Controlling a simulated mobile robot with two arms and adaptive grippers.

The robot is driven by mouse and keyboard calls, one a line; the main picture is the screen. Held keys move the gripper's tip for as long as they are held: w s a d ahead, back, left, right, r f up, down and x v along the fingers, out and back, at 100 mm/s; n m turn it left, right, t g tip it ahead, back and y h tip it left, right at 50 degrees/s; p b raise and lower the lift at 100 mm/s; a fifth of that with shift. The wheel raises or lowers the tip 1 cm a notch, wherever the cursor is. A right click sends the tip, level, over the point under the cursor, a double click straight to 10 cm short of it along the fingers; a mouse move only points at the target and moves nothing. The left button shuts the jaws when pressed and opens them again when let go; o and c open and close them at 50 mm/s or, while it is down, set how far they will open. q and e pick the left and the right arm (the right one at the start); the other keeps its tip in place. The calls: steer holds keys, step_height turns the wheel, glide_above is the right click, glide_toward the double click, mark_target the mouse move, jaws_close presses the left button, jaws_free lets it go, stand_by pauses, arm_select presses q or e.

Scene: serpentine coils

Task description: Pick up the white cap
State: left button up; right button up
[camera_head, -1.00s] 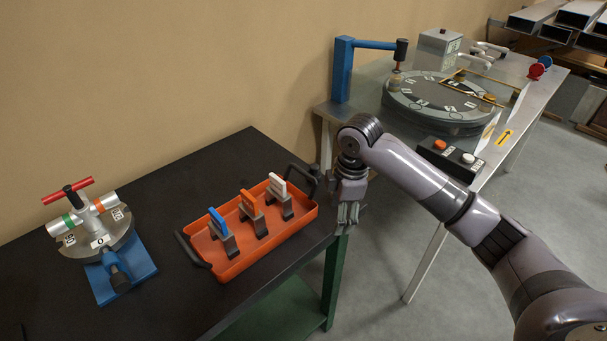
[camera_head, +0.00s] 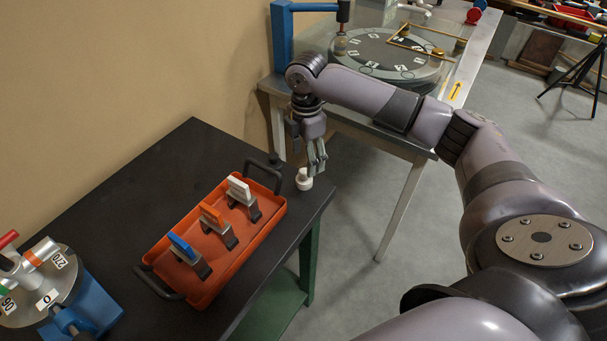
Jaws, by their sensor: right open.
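A small white cap (camera_head: 304,182), a short round piece with a narrower top, stands on the black table (camera_head: 125,192) near its right end, just right of the orange tray. My right gripper (camera_head: 316,167) points down with its fingers apart and empty. In the picture its fingertips are just above and right of the cap; whether they touch it I cannot tell. My left gripper is out of view.
The orange tray (camera_head: 213,291) holds blue, orange and white upright pieces in grey holders, with dark handles at its ends. A dial fixture (camera_head: 30,290) stands at the left. A metal table with a round dial plate (camera_head: 385,55) is behind.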

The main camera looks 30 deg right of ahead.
mark_target(305, 171)
steer(key=shift+s+f, duration=0.1)
steer(key=shift+f, duration=0.9)
step_height(305, 171, down, 4)
steer(key=shift+s+a+f+p, duration=0.1)
steer(key=shift+a+f+p, duration=0.1)
steer(key=shift+p, duration=0.65)
steer(key=shift+f, duration=0.25)
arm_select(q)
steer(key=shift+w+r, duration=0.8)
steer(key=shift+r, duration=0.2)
arm_select(e)
steer(key=shift+c, duration=0.2)
steer(key=c, duration=0.6)
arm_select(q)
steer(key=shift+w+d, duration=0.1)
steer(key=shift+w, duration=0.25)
arm_select(e)
steer(key=shift+d, duration=0.1)
steer(key=c, duration=0.6)
